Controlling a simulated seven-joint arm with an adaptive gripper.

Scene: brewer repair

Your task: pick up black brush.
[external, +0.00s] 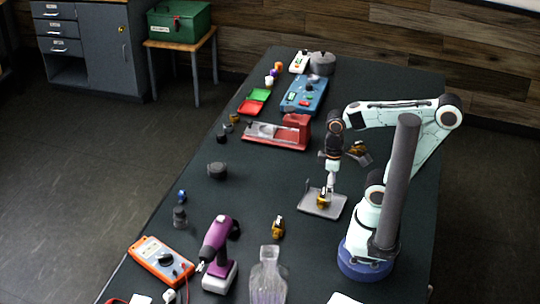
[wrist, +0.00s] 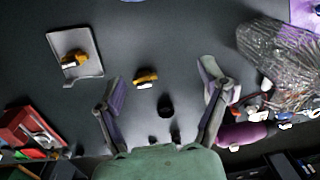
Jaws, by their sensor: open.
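A small, dark, upright-looking object (wrist: 165,105), possibly the black brush, lies between my fingers in the wrist view, apart from both. I cannot tell its bristles. In the external view, a squat black round object (external: 217,169) stands left of the table's middle, and a dark grey knobbed object (external: 180,217) stands nearer the left edge. Which is the brush is unclear. My gripper (wrist: 160,100) is open and empty, fingers wide apart; in the external view my gripper (external: 331,182) hangs above the table, overlapping the grey tray in the picture.
A grey tray (external: 311,208) holds a yellow-black part. Another yellow part (external: 278,228) lies in front of it. A red vise-like tool (external: 298,130) sits farther back.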

